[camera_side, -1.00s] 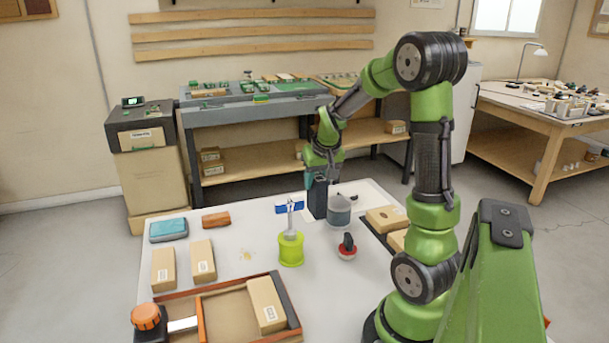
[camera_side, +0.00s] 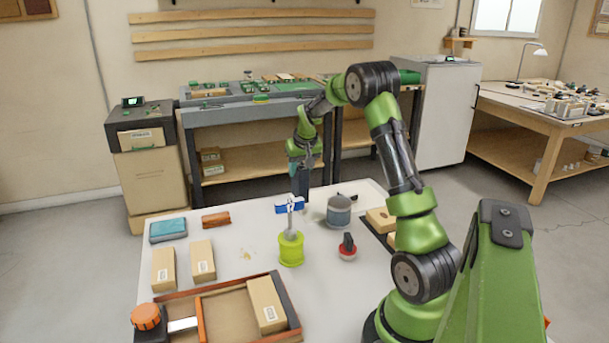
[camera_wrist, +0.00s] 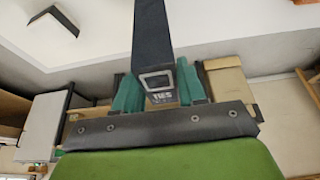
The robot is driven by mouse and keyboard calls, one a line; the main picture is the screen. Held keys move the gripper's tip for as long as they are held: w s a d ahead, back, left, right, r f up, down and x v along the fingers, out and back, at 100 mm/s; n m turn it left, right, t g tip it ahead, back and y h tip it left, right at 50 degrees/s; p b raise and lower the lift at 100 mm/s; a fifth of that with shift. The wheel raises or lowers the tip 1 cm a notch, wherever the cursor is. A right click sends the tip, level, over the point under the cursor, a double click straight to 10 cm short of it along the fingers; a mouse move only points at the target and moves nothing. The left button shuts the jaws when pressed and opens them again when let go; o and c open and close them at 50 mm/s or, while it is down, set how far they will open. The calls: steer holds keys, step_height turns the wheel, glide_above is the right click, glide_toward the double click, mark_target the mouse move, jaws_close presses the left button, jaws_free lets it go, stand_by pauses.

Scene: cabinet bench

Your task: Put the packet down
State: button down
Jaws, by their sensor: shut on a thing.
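The dark packet (camera_side: 301,182) hangs upright below my gripper (camera_side: 299,164) in the side view, by the far edge of the white table (camera_side: 240,285). Its lower end shows just behind the blue-handled tool in the lime cup. I cannot tell how high its base is above the table. In the wrist view the dark packet (camera_wrist: 153,35) lies between the green fingers of my gripper (camera_wrist: 158,88), which are shut on it. A pale printed label shows at its near end.
The lime cup (camera_side: 291,250) with the blue-handled tool (camera_side: 290,208) stands mid-table. A grey pot (camera_side: 339,211) and a red-based knob (camera_side: 347,248) are to its right. Cardboard boxes (camera_side: 203,261), a teal case (camera_side: 168,230) and a wooden tray (camera_side: 225,312) occupy the left and front.

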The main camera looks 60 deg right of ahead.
steer(key=shift+w+d+f, duration=0.1)
steer(key=shift+w+d, duration=0.1)
steer(key=shift+d, duration=0.05)
steer(key=shift+f, duration=1.7)
steer(key=shift+f, duration=0.1)
steer(key=c, duration=0.6)
jaws_free()
steer(key=shift+c, duration=0.2)
